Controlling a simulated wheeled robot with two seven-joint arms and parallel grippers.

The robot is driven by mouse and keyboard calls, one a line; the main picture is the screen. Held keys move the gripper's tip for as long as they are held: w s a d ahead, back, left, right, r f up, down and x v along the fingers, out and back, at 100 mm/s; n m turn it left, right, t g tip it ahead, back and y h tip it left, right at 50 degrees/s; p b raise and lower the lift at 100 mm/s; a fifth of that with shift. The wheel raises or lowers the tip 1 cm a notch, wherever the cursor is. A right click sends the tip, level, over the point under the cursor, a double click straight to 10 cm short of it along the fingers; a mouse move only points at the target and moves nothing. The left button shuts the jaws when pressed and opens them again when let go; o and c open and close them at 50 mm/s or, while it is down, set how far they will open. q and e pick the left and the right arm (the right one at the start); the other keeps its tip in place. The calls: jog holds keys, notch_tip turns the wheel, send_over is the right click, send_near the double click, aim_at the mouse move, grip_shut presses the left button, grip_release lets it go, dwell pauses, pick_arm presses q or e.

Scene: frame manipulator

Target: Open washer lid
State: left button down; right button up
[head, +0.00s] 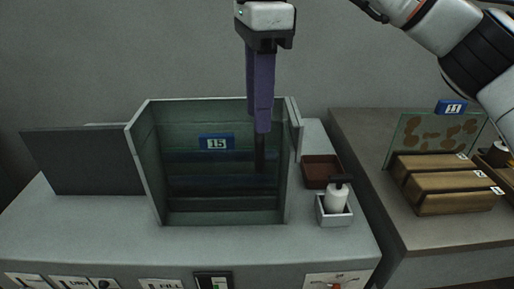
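The washer (90,235) is a pale grey unit with an upright box-shaped tank (146,175) on top. The tank has greenish see-through walls, dark horizontal bars inside and a blue tag marked 15 (216,142). A flat dark panel (85,160) stands out to the left of the tank; I cannot tell whether it is the lid. My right gripper (261,130) points down over the tank's right part, its purple fingers overlapping the tank in the picture. The fingers show nearly edge-on, so their gap is hidden. A dark narrow piece shows below them. My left gripper is out of view.
Right of the tank are a brown tray (321,171) and a white bottle (337,199) in a small holder. A grey counter (365,160) at right holds brown blocks (455,198) and a spotted glass panel (433,135). Labelled controls (213,281) line the washer's front.

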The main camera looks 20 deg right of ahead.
aim_at(259, 175)
jog(key=shift+d+f, duration=0.2)
jog(key=shift+f, duration=0.15)
notch_tip(259, 175, down, 9)
jog(key=shift+a+f+b, duration=0.1)
jog(key=shift+f+b, duration=0.05)
jog(key=shift+b, duration=0.35)
grip_shut()
